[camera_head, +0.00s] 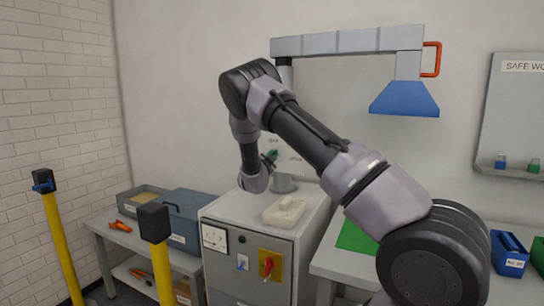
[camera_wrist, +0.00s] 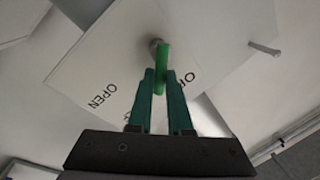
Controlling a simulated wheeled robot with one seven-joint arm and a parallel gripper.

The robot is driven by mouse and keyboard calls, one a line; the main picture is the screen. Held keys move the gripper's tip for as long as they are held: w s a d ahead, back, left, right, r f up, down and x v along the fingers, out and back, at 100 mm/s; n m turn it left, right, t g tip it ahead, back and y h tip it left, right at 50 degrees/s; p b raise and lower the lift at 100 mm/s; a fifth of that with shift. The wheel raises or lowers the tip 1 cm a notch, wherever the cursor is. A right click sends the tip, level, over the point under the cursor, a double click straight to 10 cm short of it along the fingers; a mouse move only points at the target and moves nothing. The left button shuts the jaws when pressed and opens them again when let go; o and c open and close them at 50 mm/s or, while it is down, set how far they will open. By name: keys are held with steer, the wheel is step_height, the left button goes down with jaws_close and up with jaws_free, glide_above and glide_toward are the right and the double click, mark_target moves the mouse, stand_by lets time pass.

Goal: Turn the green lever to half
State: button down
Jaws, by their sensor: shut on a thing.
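The green lever (camera_wrist: 163,68) shows in the wrist view as a short bar on a grey round pivot, in front of a pale plate (camera_wrist: 95,60) printed with "OPEN" and other partly hidden lettering. My gripper (camera_wrist: 162,74) has its two green fingers closed on the lever, one on each side. In the head view my gripper (camera_head: 271,156) is at the back wall above the cabinet, small and partly hidden by my arm. The lever's exact angle against the plate's marks cannot be told.
A blue hood (camera_head: 405,100) hangs at upper right. Yellow posts (camera_head: 62,245) stand at front left. A small peg (camera_wrist: 264,48) is beside the plate.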

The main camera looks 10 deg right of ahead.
steer(key=shift+f, duration=0.1)
stand_by(0.4)
steer(key=c, duration=0.8)
jaws_free()
steer(key=shift+c, duration=0.2)
steer(key=v, duration=1)
steer(key=shift+s+a, duration=0.2)
steer(key=shift+s, duration=0.2)
